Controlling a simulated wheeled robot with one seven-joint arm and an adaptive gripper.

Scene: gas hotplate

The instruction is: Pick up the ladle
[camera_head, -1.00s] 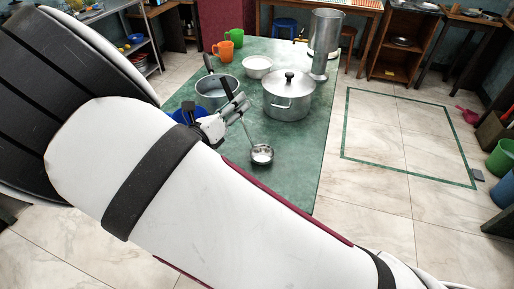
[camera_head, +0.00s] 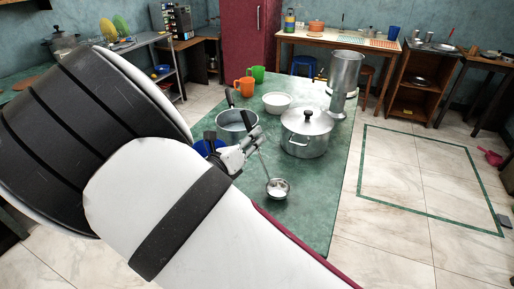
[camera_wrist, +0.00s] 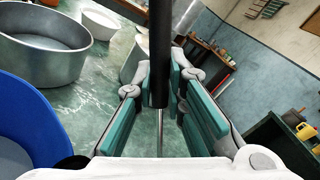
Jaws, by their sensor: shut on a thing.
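The ladle has a dark handle and a round metal bowl (camera_head: 278,188). In the head view the bowl hangs at or just above the green table (camera_head: 310,225); I cannot tell whether it touches. My gripper (camera_head: 254,137) is shut on the ladle's upper handle. In the wrist view the black handle (camera_wrist: 160,50) stands between the teal finger pads of my gripper (camera_wrist: 170,105), with the thin metal shaft below. My arm hides part of the table.
A lidded pot (camera_head: 306,138) stands right of the gripper. An open pot (camera_head: 236,120), a blue bowl (camera_head: 203,147), a white bowl (camera_head: 277,101), two mugs (camera_head: 244,86) and a tall metal cylinder (camera_head: 345,75) are close by. The table's right front is clear.

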